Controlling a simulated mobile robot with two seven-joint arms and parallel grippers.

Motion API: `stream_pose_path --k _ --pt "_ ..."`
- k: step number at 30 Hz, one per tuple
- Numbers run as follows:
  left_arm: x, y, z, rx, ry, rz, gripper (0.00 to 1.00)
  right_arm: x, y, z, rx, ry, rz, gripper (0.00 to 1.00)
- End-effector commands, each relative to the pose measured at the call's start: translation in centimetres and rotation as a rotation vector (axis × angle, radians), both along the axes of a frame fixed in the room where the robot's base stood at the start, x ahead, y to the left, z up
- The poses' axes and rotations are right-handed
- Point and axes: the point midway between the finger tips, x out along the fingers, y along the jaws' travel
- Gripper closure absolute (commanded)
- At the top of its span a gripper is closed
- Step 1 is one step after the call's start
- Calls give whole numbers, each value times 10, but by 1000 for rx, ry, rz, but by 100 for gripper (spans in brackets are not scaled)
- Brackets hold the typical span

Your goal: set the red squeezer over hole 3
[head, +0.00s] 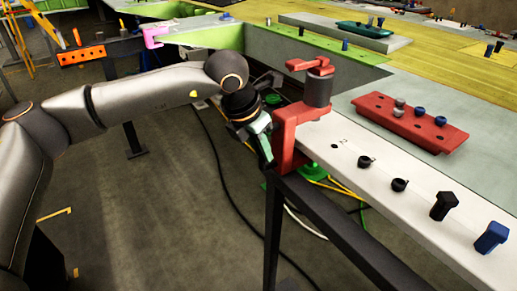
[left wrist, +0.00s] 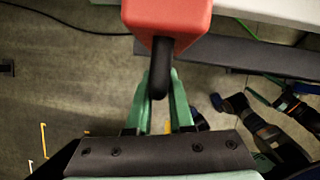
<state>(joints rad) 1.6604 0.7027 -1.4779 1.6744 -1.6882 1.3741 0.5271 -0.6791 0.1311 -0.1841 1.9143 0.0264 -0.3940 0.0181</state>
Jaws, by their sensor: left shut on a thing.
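The red squeezer (head: 288,135) is a C-shaped red body with a grey cylinder and a red top piece. It stands upright at the far end of the white rail (head: 425,222), around its near edge. I cannot tell whether it touches the rail. My left gripper (head: 264,141) is shut on its black handle (left wrist: 160,78), with green fingers on both sides, below the red body (left wrist: 168,17) in the left wrist view. A small dark hole with a mark (head: 335,145) shows just right of the squeezer; the number is too small to read. Any hole under the squeezer is hidden. My right gripper is not in view.
On the rail stand two black collars (head: 364,161), a black block fastener (head: 444,205) and a blue one (head: 491,237). A red tray (head: 408,120) with grey and blue pieces lies behind. A dark beam (head: 335,235) runs below the rail. Cables lie on the floor.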

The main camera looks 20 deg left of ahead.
Motion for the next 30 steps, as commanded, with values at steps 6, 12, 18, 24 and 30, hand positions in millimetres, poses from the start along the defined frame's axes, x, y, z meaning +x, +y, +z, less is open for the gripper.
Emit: stream_pose_path --k 6,12,18,24,30 --pt "-35 -47 -8 -4 1 -23 100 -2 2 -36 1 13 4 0" --pt "-65 -85 -6 -4 2 -23 100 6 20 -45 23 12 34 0" --pt "-85 -110 -4 -4 3 -17 100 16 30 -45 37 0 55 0" --pt "-93 -120 -2 -4 5 -12 100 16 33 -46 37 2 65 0" --pt "-93 -120 -1 -4 5 -9 100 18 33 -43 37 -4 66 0"
